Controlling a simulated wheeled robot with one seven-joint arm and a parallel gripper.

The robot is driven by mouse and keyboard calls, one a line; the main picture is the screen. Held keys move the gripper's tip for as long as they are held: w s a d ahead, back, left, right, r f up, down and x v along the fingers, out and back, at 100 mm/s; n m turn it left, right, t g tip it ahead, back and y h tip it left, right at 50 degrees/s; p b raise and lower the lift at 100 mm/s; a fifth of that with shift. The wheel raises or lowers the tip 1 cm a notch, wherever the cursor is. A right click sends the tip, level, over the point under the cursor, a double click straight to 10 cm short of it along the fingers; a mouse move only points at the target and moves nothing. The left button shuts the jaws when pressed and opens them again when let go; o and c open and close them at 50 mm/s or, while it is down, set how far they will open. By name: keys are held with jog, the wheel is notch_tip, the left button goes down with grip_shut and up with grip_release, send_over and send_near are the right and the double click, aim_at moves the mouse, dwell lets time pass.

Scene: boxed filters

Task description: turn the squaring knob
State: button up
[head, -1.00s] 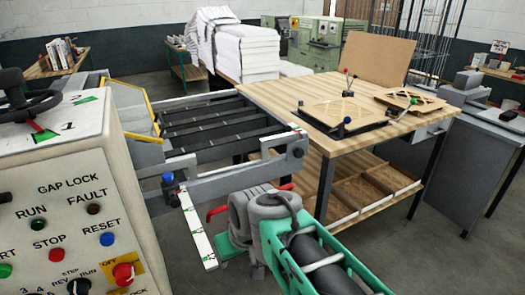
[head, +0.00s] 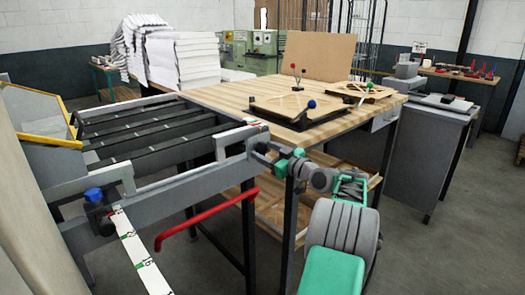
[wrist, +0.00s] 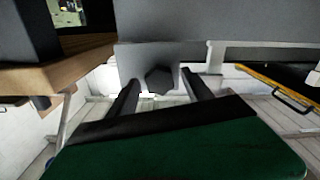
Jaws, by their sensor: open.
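A dark, faceted knob (wrist: 160,80), which I take to be the squaring knob, sticks out from a grey plate (wrist: 135,60) in the wrist view. My gripper (wrist: 160,84) is open, with one finger on each side of the knob and gaps visible between. How deep the fingers reach along it is hard to tell. In the head view my gripper (head: 266,156) is at the right end of the machine's grey rail (head: 190,180). There the gripper and arm hide the knob. No pointer or mark on the knob can be read.
A red handle (head: 205,215) juts out below the rail, left of my arm. A blue-topped knob (head: 94,194) and a white scale strip (head: 138,255) are at the left. The wooden table (head: 225,97), with boards on it, stands close behind my gripper.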

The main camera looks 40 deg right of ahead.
jog(key=shift+w, duration=0.9)
jog(key=shift+c, duration=0.2)
grip_shut()
